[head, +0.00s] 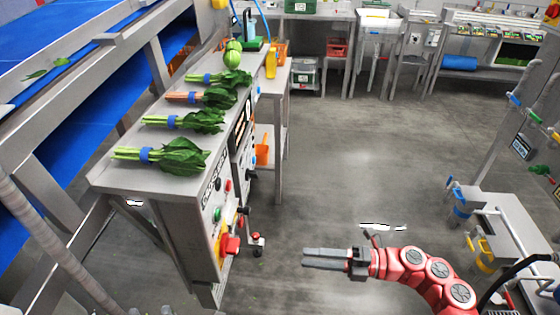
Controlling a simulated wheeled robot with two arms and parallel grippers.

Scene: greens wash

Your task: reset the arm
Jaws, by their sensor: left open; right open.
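My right arm, red with grey joints, comes in from the lower right. Its gripper (308,258) points left over the open floor, holding nothing. Its two grey fingers look close together from this angle, and they touch nothing. It is to the right of the steel bench and apart from it. My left gripper is not in view.
Several bunches of greens with blue bands, such as the nearest bunch (163,155), lie on the steel bench (115,180). A control panel with a red knob (229,244) is on its side. A cart (500,230) stands at right. The middle floor is clear.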

